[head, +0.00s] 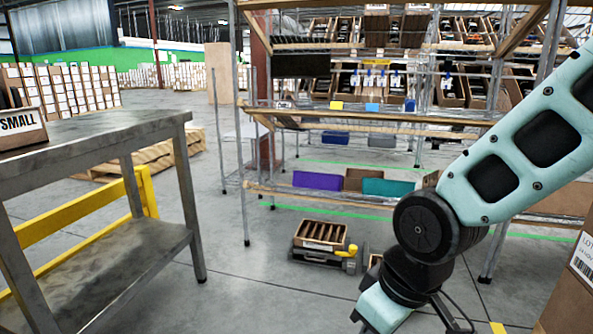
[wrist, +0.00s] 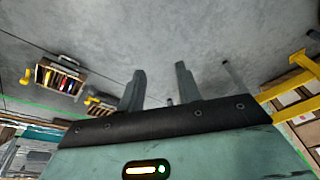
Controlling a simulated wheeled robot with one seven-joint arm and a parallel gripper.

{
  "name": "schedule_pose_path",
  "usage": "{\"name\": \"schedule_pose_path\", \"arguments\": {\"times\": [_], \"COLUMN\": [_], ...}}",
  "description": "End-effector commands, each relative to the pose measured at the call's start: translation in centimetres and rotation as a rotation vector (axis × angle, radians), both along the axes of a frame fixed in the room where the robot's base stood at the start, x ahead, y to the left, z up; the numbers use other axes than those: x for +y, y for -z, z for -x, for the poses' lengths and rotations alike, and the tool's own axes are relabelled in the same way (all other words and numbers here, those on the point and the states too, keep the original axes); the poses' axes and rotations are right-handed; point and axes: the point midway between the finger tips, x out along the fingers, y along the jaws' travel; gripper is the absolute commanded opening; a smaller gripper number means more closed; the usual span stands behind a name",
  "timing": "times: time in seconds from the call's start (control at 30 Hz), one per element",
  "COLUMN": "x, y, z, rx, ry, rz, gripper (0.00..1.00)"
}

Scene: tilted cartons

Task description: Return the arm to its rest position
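My arm (head: 535,140) comes in from the right in the head view, pale teal with a dark joint, and bends down to the bottom edge. The end of the arm is partly cut off there. In the wrist view my gripper (wrist: 160,70) has its two dark fingers apart, with only grey floor between and beyond them. It holds nothing.
A metal table (head: 90,128) with a SMALL box (head: 22,128) stands at the left. A shelving rack (head: 350,195) with cartons and bins stands ahead. A labelled carton (head: 572,290) is close at right.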

Motion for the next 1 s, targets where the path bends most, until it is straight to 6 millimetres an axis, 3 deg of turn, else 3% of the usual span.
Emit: {"name": "schedule_pose_path", "arguments": {"times": [0.1,0.3,0.67,1.0], "x": [-1.0,-3.4,-3.2,-3.2], "y": [-2.2,-4.3,-12.1,-22.8], "z": [4.7,11.1,10.8,10.8], "rx": [0.06,0.139,0.142,0.142], "ry": [0.003,0.022,0.025,0.025], "rz": [0.047,0.137,0.133,0.133], "gripper": [0.34,0.34,0.34,0.34]}}
